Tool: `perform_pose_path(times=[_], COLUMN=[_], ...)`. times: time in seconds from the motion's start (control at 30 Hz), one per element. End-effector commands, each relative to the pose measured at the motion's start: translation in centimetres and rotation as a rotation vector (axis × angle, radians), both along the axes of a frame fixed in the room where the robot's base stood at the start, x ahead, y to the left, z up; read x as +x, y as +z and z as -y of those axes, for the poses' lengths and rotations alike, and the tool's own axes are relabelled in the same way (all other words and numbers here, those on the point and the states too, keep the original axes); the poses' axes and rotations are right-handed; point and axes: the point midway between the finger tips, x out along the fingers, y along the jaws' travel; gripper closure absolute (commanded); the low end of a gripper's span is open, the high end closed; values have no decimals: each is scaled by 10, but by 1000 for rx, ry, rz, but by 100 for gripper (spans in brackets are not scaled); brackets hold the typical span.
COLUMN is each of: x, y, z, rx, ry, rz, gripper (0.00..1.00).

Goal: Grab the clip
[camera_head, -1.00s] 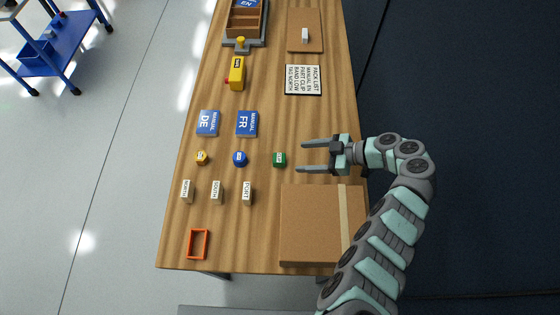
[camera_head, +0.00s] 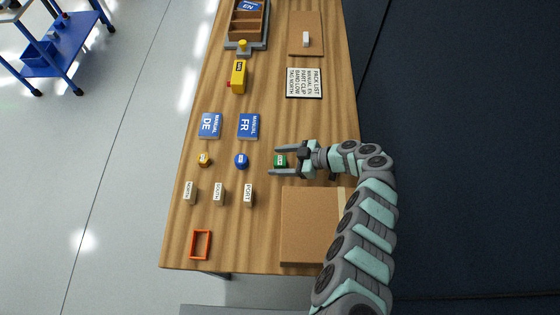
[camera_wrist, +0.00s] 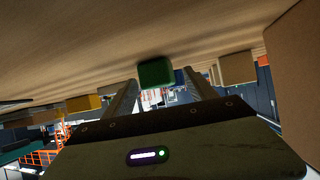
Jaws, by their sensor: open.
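A small green block (camera_head: 280,161) with a white label too small to read sits on the wooden table. My gripper (camera_head: 274,160) is open, with one finger on each side of this block and gaps visible between. In the wrist view the green block (camera_wrist: 156,73) shows between the finger ends. A blue round part (camera_head: 241,161) and a yellow part (camera_head: 204,159) stand to its left, also with labels I cannot read. Which of these is the clip cannot be told from the labels.
A cardboard box (camera_head: 308,225) lies just below my gripper. Blue manuals (camera_head: 248,125), white tag blocks (camera_head: 218,194) and an orange frame (camera_head: 200,244) lie left. A pack list card (camera_head: 303,83) and a divided tray (camera_head: 262,38) are farther up.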

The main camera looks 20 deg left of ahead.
Motion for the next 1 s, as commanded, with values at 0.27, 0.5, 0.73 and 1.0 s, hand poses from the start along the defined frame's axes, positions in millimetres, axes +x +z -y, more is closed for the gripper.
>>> perform_pose_path(times=[0.27,0.5,0.73,1.0], x=[0,0,0,0], y=[0,0,0,0], z=[0,0,0,0], rx=[1,1,1,1], ry=[1,0,0,0], rz=[-1,-2,-2,-2], gripper=[45,65,84,100])
